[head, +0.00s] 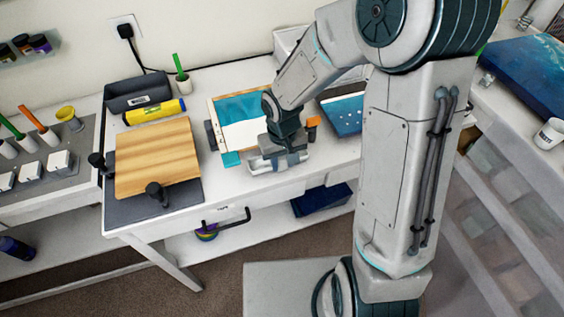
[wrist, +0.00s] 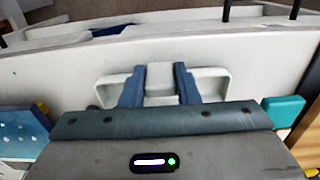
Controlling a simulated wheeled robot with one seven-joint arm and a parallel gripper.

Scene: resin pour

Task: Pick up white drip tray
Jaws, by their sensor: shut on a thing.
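The white drip tray (wrist: 213,72) shows in the wrist view, lying across between my fingers, with its ends sticking out on both sides. My gripper (wrist: 160,84) has its two blue fingers closed on the middle of the tray. In the head view my gripper (head: 281,160) is low at the front edge of the white worktable (head: 235,190). The tray's pale edge shows beneath it there, partly hidden by the gripper. I cannot tell whether the tray touches the table.
A wood-framed blue and white panel (head: 240,108) lies just behind my gripper. A wooden board (head: 155,152) lies to the left, with dark clamps. A dark bin (head: 138,93) and a yellow roll (head: 154,111) stand behind it. A blue panel (head: 343,113) lies to the right.

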